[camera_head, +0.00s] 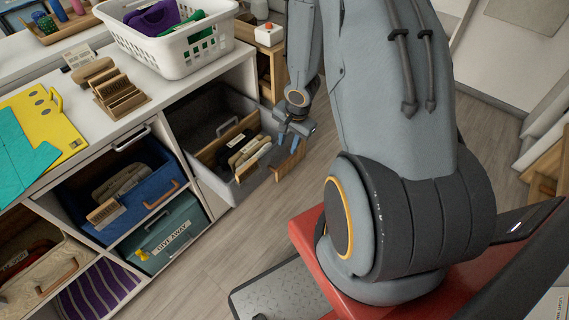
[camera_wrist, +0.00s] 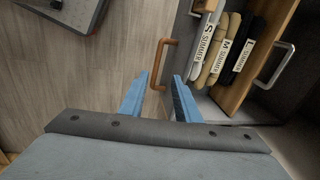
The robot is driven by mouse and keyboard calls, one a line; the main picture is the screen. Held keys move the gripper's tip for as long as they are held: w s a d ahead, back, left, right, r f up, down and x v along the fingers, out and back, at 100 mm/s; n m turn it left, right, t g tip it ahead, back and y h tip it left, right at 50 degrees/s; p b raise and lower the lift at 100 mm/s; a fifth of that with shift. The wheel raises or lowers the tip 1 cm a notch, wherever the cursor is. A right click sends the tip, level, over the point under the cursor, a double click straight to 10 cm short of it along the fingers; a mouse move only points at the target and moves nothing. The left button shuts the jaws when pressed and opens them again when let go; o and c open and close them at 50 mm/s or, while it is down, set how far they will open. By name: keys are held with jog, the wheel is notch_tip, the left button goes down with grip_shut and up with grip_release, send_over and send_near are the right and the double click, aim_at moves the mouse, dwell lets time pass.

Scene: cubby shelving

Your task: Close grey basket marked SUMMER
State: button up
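The grey basket (camera_head: 248,184) sticks out of the upper right cubby, pulled partly open. Inside are folded items with tags reading S, M and L SUMMER (camera_wrist: 222,48) and a wooden divider (camera_wrist: 262,62). A brown handle (camera_wrist: 160,62) is on its front. My gripper (camera_head: 287,136) is at the front of the basket. In the wrist view its two blue fingers (camera_wrist: 160,88) are apart, one on each side of the handle's near end. Contact with the handle cannot be told.
A blue basket (camera_head: 158,205) sits left of the grey one, above a teal GIVE AWAY box (camera_head: 172,232). A white laundry basket (camera_head: 178,52) stands on the shelf top. Wooden floor (camera_head: 225,255) lies clear in front.

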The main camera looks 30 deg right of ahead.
aim_at(284, 163)
jog(key=shift+m, duration=0.4)
jog(key=f+b, duration=0.1)
jog(key=f, duration=0.2)
jog(key=f+b, duration=0.1)
jog(key=f, duration=0.2)
jog(key=w+f+b, duration=0.1)
jog(key=f, duration=0.3)
jog(key=shift+w+a, duration=0.1)
jog(key=shift+a, duration=0.15)
grip_shut()
